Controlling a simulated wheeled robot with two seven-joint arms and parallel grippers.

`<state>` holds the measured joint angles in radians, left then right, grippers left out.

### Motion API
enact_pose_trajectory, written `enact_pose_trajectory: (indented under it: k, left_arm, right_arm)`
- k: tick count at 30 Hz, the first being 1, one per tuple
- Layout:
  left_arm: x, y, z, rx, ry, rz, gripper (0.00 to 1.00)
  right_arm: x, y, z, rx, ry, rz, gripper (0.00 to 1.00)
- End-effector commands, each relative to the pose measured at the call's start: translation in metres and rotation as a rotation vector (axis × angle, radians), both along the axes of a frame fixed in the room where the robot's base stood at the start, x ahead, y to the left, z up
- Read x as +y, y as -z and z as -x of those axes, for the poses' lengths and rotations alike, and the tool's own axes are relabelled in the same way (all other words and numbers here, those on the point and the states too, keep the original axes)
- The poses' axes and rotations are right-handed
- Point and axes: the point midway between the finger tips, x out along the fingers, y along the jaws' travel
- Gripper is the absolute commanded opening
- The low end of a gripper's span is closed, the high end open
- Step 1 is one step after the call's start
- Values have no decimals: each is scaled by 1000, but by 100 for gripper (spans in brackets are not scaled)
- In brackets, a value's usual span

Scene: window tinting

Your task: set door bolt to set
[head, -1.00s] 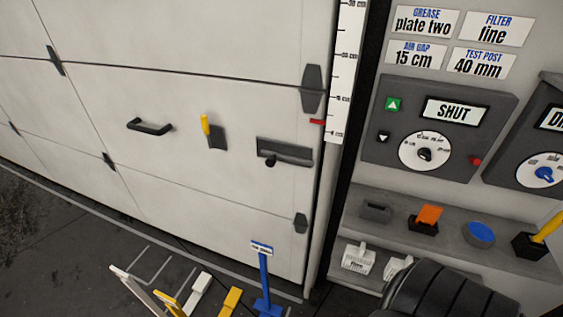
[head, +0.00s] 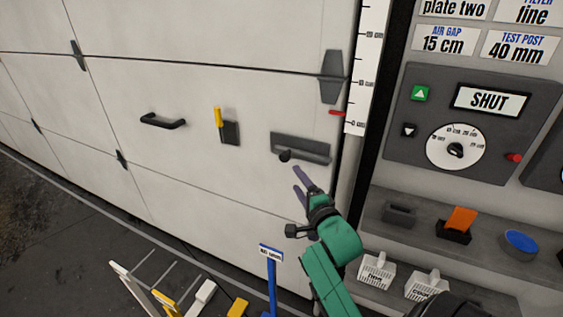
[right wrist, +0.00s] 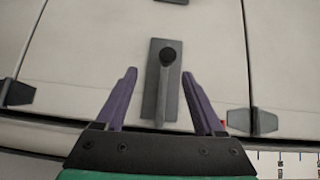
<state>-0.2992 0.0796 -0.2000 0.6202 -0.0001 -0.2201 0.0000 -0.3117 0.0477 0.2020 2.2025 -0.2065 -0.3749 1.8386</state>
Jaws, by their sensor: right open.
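The door bolt (head: 312,149) is a grey plate low on the right side of the white door. Its dark round knob (head: 285,155) sits at the plate's left end. In the right wrist view the knob (right wrist: 168,54) stands at the upper end of a grey bar (right wrist: 162,100) lying along the plate. My right gripper (head: 300,182) is open and empty, just below and in front of the bolt. In the right wrist view its two purple fingers (right wrist: 159,76) stand either side of the bolt, apart from it. My left gripper is out of view.
A black handle (head: 163,121) and a yellow lever (head: 219,118) are left of the bolt.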

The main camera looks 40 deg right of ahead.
Motion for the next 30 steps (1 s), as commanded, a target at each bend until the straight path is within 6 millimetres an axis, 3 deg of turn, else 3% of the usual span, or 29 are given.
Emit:
enact_pose_trajectory:
  k: [2,5,15,19,24,30]
  left_arm:
    - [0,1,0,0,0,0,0]
    - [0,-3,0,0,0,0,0]
    - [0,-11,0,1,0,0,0]
    - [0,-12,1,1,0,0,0]
    - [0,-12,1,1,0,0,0]
    - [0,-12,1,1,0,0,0]
  right_arm:
    - [-2,-13,1,-35,7,-25,70]
    - [-5,-15,-12,-37,5,-26,70]
    - [-28,-15,-97,-33,6,-24,70]
    - [-35,-14,-123,-34,5,-26,70]
    - [-38,-14,-137,-33,5,-25,70]
    - [-39,-13,-138,-33,4,-25,70]
